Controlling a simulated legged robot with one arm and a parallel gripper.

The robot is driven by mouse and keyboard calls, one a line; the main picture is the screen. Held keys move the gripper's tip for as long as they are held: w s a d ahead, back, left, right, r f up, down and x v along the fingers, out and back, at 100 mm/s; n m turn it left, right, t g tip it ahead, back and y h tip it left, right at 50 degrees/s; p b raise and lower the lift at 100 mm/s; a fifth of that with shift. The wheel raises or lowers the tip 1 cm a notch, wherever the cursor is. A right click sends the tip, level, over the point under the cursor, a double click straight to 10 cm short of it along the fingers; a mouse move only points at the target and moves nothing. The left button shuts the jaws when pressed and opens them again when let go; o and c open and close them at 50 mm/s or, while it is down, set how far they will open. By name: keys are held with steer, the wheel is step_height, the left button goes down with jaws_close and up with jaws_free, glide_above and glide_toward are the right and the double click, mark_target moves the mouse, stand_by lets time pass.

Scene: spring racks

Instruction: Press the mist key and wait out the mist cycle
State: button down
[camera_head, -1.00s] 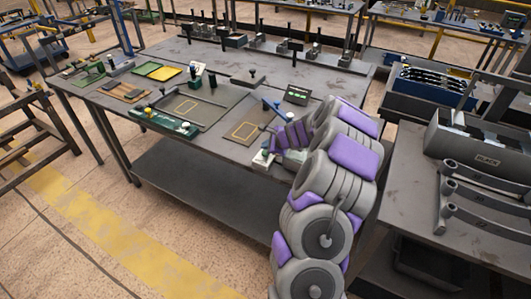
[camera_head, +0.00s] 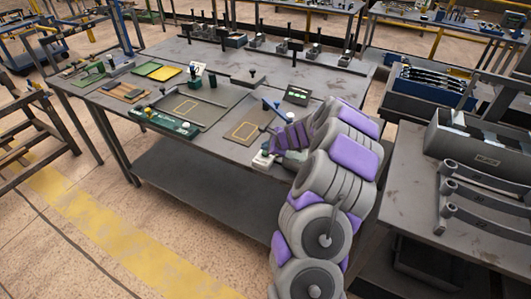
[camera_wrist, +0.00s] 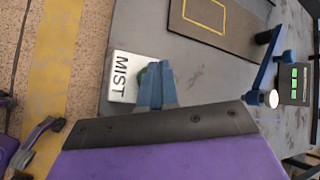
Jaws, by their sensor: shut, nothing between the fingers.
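The mist key is a green button (camera_wrist: 142,80) on a white block marked MIST (camera_wrist: 122,76) in the wrist view. My gripper (camera_wrist: 154,66) is shut and empty, its blue fingertips over the button and hiding much of it. I cannot tell whether they touch it or whether it is pressed down. In the head view the white block (camera_head: 263,161) sits at the table's front edge, with my purple and grey arm reaching to it from the right. A dark display (camera_wrist: 295,84) with several green bars stands to the right in the wrist view; it also shows in the head view (camera_head: 297,95).
A blue lever with a white knob (camera_wrist: 271,98) stands between the block and the display. A mat with a yellow outline (camera_head: 246,131) lies left of my gripper. A green panel (camera_head: 165,122) with knobs lies farther left. A side table (camera_head: 415,205) with grey bars stands right.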

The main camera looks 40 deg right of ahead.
steer(key=shift+f, duration=0.8)
stand_by(0.9)
steer(key=shift+r, duration=0.15)
steer(key=shift+r+p, duration=0.85)
steer(key=shift+r, duration=0.05)
step_height(320, 180, up, 5)
steer(key=p, duration=0.5)
stand_by(0.8)
